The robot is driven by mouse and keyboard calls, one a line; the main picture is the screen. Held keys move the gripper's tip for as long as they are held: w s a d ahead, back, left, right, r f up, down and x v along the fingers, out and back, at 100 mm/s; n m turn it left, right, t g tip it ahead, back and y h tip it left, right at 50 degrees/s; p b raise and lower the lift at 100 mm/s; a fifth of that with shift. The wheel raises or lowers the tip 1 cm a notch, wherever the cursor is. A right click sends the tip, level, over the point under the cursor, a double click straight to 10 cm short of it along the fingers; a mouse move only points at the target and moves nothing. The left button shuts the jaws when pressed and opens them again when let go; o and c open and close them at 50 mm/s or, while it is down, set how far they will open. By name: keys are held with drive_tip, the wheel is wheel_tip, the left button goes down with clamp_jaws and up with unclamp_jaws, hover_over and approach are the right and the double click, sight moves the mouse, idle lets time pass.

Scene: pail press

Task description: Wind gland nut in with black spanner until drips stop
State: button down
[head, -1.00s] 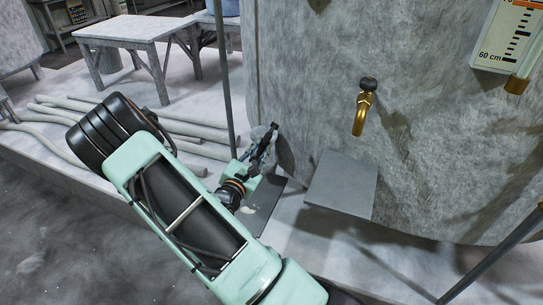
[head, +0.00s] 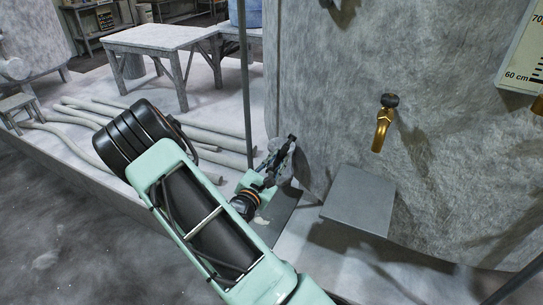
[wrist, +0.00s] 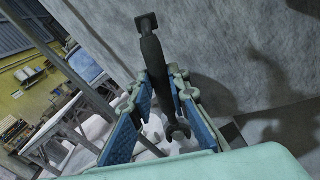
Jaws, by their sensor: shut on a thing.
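My gripper (head: 272,170) is low beside the big frosted grey vessel, left of the brass tap (head: 381,132) and apart from it. It is shut on the black spanner (head: 286,150). In the wrist view, the two blue-padded fingers (wrist: 163,82) pinch the spanner (wrist: 150,48) at its shaft. One end sticks up beyond the fingertips, and an open jaw end shows low between the fingers. The tap has a black knob on top and a downturned spout. Its gland nut is too small to make out, and no drips can be seen. The tap is not in the wrist view.
A grey plate (head: 358,200) juts out below the tap. The vessel wall (head: 455,150) fills the right. A thin upright pole (head: 246,90) stands left of my gripper. Several pale pipes (head: 95,115) lie on the floor, with a table (head: 160,38) behind.

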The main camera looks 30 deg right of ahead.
drive_tip(key=shift+s+a+f+m, duration=0.2)
drive_tip(key=shift+s+a+m, duration=0.25)
drive_tip(key=shift+s, duration=0.35)
drive_tip(key=shift+s+a+f+m, duration=0.15)
drive_tip(key=shift+s+a+m, duration=0.25)
drive_tip(key=shift+s, duration=0.45)
drive_tip(key=shift+s+a+f+m, duration=0.2)
drive_tip(key=shift+s+a+m, duration=0.2)
drive_tip(key=shift+s, duration=0.4)
